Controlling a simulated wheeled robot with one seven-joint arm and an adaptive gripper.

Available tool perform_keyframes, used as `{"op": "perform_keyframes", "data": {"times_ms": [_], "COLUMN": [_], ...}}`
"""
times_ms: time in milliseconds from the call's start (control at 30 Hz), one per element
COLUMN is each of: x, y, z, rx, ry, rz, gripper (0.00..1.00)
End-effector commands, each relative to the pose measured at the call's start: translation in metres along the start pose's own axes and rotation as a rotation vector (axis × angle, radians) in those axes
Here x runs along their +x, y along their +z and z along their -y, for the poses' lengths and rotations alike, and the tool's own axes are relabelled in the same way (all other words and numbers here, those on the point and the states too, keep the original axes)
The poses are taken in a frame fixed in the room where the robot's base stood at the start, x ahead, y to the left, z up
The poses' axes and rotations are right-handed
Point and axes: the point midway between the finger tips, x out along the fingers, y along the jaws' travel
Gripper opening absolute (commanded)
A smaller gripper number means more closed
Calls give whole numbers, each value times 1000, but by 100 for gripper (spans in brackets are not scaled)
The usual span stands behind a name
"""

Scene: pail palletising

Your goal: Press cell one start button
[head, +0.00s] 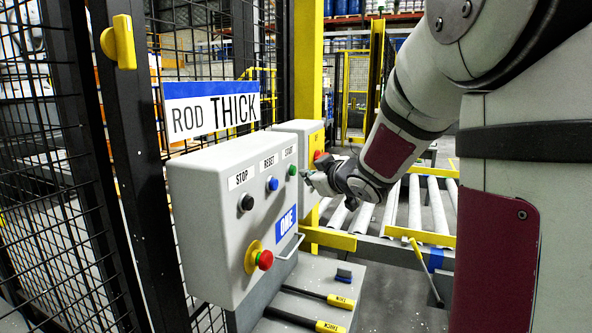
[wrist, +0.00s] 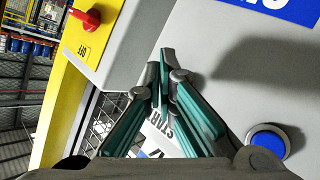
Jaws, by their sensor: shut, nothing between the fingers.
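The grey control box (head: 215,225) carries a blue ONE label (head: 286,224). Its green START button (head: 292,170) is at the upper right, beside the blue RESET button (head: 272,184) and black STOP button (head: 246,203). My gripper (head: 307,176) is shut and empty, just right of the green button. In the wrist view my gripper (wrist: 163,75) points at the box face, over the START label (wrist: 160,128). The blue button (wrist: 267,143) shows at the lower right there. The green button is hidden in that view, and I cannot tell whether the fingertips touch it.
A red emergency-stop knob (head: 265,260) sits low on the box. A second box with a red switch (head: 320,157) on yellow stands just behind. Black mesh fence (head: 50,220) is at left, a roller conveyor (head: 400,208) at right.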

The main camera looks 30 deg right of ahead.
Motion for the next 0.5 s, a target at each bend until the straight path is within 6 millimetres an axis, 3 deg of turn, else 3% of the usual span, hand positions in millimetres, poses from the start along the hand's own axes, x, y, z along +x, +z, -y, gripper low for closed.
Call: {"op": "perform_keyframes", "data": {"times_ms": [333,500], "x": [-1,-12], "y": [2,8], "z": [-1,-9], "rx": [0,1], "ry": [1,2], "rz": [2,3], "gripper": [0,0]}}
